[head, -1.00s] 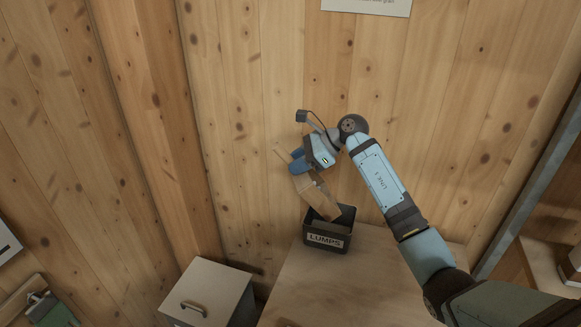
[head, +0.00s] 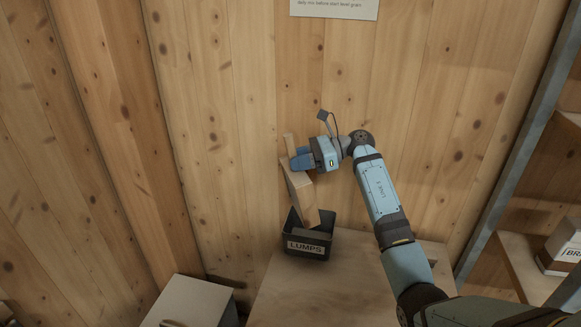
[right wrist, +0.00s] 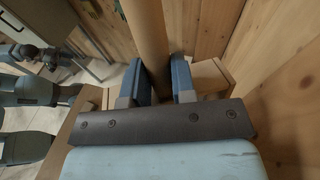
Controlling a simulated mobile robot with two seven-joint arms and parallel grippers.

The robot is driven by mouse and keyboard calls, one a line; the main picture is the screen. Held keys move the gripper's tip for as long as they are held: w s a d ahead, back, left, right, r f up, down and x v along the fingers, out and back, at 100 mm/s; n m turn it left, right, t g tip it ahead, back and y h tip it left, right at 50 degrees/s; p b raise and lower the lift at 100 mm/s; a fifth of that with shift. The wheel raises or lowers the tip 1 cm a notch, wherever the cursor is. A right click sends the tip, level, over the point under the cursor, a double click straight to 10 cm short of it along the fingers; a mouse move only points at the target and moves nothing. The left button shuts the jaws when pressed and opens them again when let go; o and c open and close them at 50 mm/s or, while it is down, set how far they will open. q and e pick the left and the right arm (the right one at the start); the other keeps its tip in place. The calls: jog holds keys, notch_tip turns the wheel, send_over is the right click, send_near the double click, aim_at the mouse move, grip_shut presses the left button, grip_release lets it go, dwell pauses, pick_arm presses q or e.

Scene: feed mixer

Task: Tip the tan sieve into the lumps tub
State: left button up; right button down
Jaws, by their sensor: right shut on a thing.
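The tan sieve (head: 300,188) is held by my right gripper (head: 301,158) in the head view. It is tipped steeply, with its lower end down at the mouth of the dark lumps tub (head: 309,252), labelled LUMPS. I cannot tell whether it touches the tub's rim. My right gripper's blue fingers (right wrist: 164,80) are shut around the sieve's handle (right wrist: 149,38) in the right wrist view. Part of the sieve body (right wrist: 208,82) shows beyond the fingers there. The sieve's inside and its contents are hidden. My left gripper is not in view.
The tub stands on a wooden table (head: 300,296) close to the plank wall. A pale lidded bin (head: 190,302) is at the lower left. A shelf (head: 515,260) with a labelled box (head: 562,248) is at the right. The tabletop in front of the tub is clear.

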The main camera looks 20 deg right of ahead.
jog(key=shift+d+f+y+b, duration=0.1)
jog(key=shift+d+y+b, duration=0.2)
jog(key=shift+d+b, duration=0.35)
jog(key=shift+d+t+y+b, duration=0.7)
jog(key=shift+d+y+b, duration=1.3)
jog(key=shift+d+b, duration=1.35)
jog(key=a+h+p, duration=0.1)
jog(key=a+h, duration=0.1)
jog(key=a, duration=0.1)
jog(key=a+r+g+h+p, duration=0.1)
jog(key=a+h, duration=0.1)
jog(key=a, duration=0.2)
jog(key=a+h, duration=0.2)
jog(key=a, duration=0.1)
jog(key=shift+w+a+r+g+p, duration=0.1)
jog(key=shift+a+r+g+p, duration=0.2)
jog(key=shift+a+g+p, duration=0.1)
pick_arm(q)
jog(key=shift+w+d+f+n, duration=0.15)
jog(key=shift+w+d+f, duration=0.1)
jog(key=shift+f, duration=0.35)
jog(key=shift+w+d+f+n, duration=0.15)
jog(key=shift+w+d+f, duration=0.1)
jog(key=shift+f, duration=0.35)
pick_arm(e)
jog(key=shift+f+h, duration=0.15)
jog(key=shift+h, duration=0.15)
